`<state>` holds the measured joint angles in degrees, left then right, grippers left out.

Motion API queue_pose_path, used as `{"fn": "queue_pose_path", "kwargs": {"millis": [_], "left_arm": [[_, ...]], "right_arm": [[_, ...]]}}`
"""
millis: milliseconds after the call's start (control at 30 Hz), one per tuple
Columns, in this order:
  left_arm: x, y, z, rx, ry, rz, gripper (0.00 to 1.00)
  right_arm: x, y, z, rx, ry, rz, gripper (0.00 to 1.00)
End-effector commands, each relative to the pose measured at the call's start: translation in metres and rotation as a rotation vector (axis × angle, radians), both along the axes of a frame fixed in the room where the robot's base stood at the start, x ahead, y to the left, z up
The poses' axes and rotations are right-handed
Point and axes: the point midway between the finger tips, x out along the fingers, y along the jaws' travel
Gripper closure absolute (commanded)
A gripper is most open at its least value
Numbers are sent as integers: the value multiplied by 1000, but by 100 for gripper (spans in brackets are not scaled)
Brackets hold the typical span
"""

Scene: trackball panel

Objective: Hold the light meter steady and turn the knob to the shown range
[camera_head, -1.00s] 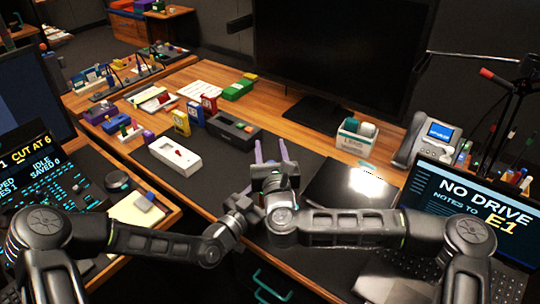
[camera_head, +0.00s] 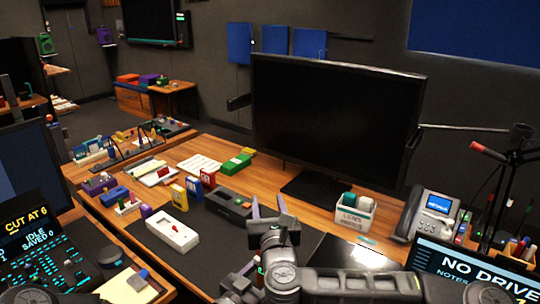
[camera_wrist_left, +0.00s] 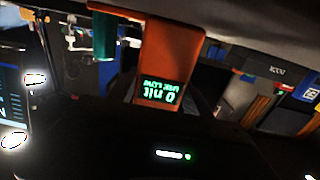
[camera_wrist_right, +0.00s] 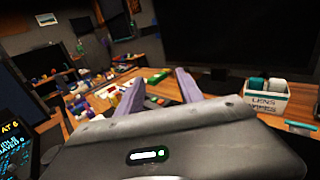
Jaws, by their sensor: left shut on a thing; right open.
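In the left wrist view, an orange light meter (camera_wrist_left: 172,50) stands in front of my left gripper, with a lit green display (camera_wrist_left: 158,93) that shows upside down and seems to read "0 nit". A teal cylindrical part (camera_wrist_left: 104,38) shows beside its body. My left gripper (camera_head: 238,284) is low in the head view, partly hidden by my right arm, and shut on the meter; its fingers are hard to make out. The meter is not clear in the head view. My right gripper (camera_head: 268,207) is open and empty, its purple fingers apart above the desk mat.
A white box with a red switch (camera_head: 174,234) and a dark grey box (camera_head: 229,204) lie on the mat. A big monitor (camera_head: 330,120), a lens wipes box (camera_head: 353,214), a phone (camera_head: 431,211) and a laptop (camera_head: 470,262) stand behind and right.

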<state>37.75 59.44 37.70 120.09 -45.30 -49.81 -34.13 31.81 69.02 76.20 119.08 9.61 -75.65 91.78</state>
Motion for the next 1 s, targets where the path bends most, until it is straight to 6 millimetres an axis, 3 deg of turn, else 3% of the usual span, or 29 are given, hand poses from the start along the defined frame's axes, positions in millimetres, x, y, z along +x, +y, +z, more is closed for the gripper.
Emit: {"fn": "queue_pose_path", "kwargs": {"millis": [1000], "left_arm": [[0, 0, 0, 0, 0, 0, 91]], "right_arm": [[-76, -9, 29, -4, -2, 2, 56]]}}
